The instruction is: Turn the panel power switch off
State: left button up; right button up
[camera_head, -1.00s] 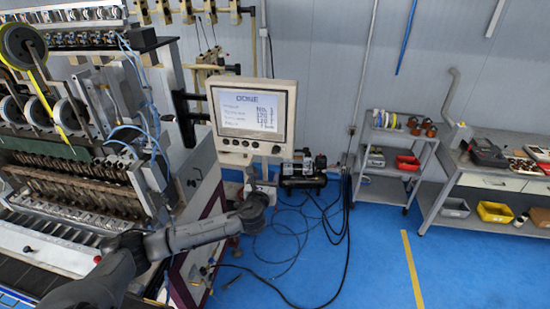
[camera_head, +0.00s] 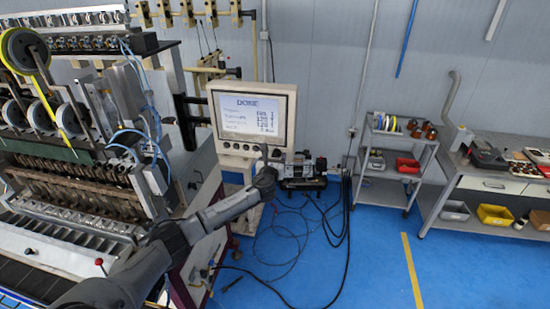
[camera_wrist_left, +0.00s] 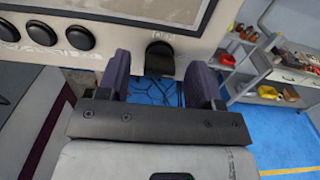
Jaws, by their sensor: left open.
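The control panel (camera_head: 253,92) has a lit screen reading DONE, with a row of small black controls along its lower edge. In the left wrist view, a black switch (camera_wrist_left: 160,52) sits on the panel's lower bezel, right of several round black buttons (camera_wrist_left: 80,37). My left gripper (camera_head: 265,152) is at the panel's lower right corner and hides part of the bezel. In the left wrist view the left gripper (camera_wrist_left: 161,75) is open and empty, with its two fingers below and either side of the switch. I cannot tell whether they touch it. My right gripper is not in view.
The coil winder (camera_head: 75,190) fills the left side. A compressor (camera_head: 303,170) and loose cables lie on the blue floor behind the panel. A grey shelf cart (camera_head: 393,165) and a workbench (camera_head: 490,185) stand at right. The floor before them is clear.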

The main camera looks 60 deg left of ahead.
pick_arm(q)
jog(key=shift+w+a, duration=0.15)
jog(key=shift+w, duration=0.05)
jog(key=shift+c, duration=0.4)
jog(key=c, duration=0.9)
jog(key=shift+o, duration=0.2)
